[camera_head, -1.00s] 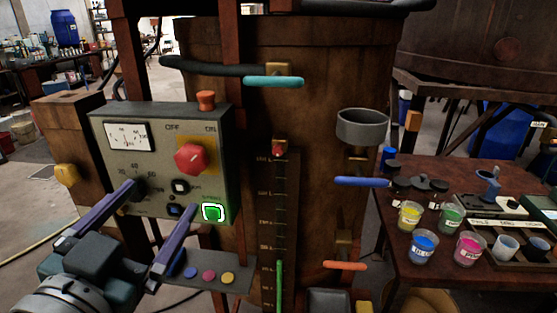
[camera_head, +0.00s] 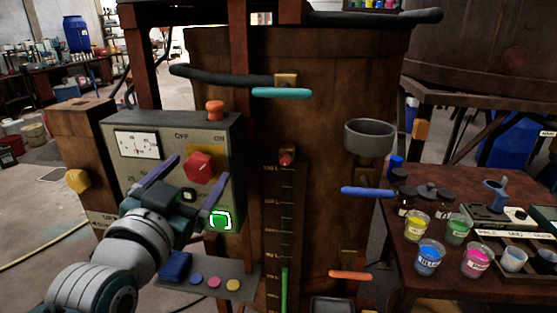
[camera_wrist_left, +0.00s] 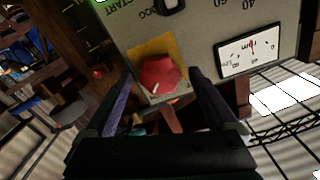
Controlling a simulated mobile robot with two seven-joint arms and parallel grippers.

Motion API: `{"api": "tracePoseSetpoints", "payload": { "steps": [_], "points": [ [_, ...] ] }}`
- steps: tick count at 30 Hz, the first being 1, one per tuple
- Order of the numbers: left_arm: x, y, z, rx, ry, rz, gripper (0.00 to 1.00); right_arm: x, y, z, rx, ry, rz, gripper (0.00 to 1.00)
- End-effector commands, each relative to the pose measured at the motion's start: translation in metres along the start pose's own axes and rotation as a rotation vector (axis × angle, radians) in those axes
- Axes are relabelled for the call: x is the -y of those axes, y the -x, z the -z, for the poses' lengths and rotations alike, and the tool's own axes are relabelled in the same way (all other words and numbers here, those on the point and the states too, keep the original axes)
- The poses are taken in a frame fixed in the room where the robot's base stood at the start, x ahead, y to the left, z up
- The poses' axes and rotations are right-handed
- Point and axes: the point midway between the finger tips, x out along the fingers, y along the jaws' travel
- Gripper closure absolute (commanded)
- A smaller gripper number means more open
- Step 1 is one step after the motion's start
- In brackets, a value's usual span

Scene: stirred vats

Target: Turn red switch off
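The red switch (camera_head: 202,167) is a faceted red knob on a yellow plate on the front of a grey control box (camera_head: 232,150). The words OFF and ON are printed above it, OFF to the left and ON to the right. My left gripper (camera_head: 204,171) is open in front of the box, its two purple fingers on either side of the knob. In the left wrist view the red switch (camera_wrist_left: 160,77) shows between the spread fingertips (camera_wrist_left: 161,73). I cannot tell whether they touch it. My right gripper is not in view.
The box also carries a dial gauge (camera_head: 138,145), a lit green button (camera_head: 220,220) and an orange-red button (camera_head: 215,110) on top. A shelf with coloured discs (camera_head: 214,282) is below. A vat (camera_head: 320,110) with coloured handles stands right; a table holds paint cups (camera_head: 430,257).

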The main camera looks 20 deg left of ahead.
Motion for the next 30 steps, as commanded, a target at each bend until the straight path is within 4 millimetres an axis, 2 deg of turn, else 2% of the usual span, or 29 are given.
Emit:
{"api": "tracePoseSetpoints", "payload": {
  "steps": [2,22,30],
  "points": [
    [0.0,0.0002,0.0,0.0,0.0,0.0,0.18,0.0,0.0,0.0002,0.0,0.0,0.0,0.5],
    [-0.0001,0.0004,0.0,0.0,0.0,0.0,0.94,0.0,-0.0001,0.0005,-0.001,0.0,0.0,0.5],
    [-0.0001,0.0004,0.0001,0.0,0.026,0.0,0.94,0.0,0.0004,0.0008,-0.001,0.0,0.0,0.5]
  ]
}}
